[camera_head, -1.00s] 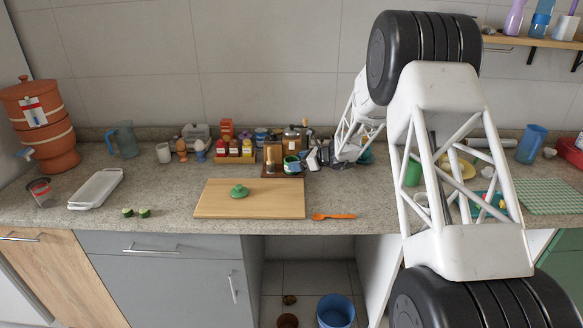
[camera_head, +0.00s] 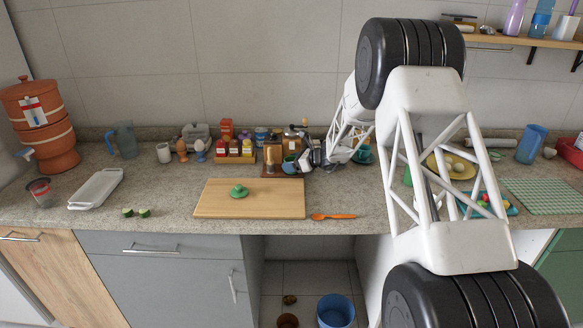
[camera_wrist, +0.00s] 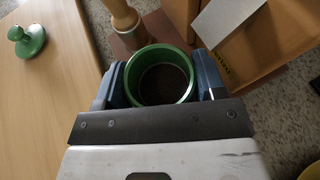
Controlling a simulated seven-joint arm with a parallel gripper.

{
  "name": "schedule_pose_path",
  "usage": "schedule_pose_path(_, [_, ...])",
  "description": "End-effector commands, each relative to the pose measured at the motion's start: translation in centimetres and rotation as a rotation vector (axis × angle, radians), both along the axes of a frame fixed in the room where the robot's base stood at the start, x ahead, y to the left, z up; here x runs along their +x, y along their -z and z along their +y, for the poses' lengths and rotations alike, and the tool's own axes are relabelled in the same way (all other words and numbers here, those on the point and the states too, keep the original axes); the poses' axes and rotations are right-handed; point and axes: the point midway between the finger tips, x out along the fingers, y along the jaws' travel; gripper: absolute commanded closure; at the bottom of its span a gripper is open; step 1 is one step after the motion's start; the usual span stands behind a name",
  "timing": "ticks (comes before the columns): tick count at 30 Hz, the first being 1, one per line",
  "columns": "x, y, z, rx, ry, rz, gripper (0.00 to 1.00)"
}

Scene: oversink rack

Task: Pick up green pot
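The green pot (camera_wrist: 186,95), a small round vessel with a green rim and dark inside, sits between the two fingers of my gripper (camera_wrist: 160,84) in the wrist view. A finger lies close against each side; whether they press on it is unclear. In the head view the pot (camera_head: 290,167) stands at the back of the counter, just left of my gripper (camera_head: 307,161). A green knobbed lid (camera_head: 239,191) lies on the wooden cutting board (camera_head: 270,206); it also shows in the wrist view (camera_wrist: 28,40).
A wooden block (camera_wrist: 255,45) stands close right of the pot, and a wooden turned object (camera_wrist: 122,15) behind it. Spice jars (camera_head: 234,149) are to the left. The board's right side is clear.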

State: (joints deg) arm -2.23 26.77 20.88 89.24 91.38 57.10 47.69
Motion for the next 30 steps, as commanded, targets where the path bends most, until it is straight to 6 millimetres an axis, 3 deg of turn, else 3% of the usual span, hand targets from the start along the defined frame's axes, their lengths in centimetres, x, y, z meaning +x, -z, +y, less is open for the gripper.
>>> schedule_pose_path(1, [0.0, 0.0, 0.0, 0.000, 0.000, 0.000, 0.44])
schedule_pose_path(6, [0.0, 0.0, 0.0, 0.000, 0.000, 0.000, 0.70])
schedule_pose_path(20, [-0.2, -0.8, -0.7, 0.000, 0.001, -0.002, 0.70])
schedule_pose_path(30, [-1.7, -3.2, -4.3, 0.000, 0.003, -0.001, 0.70])
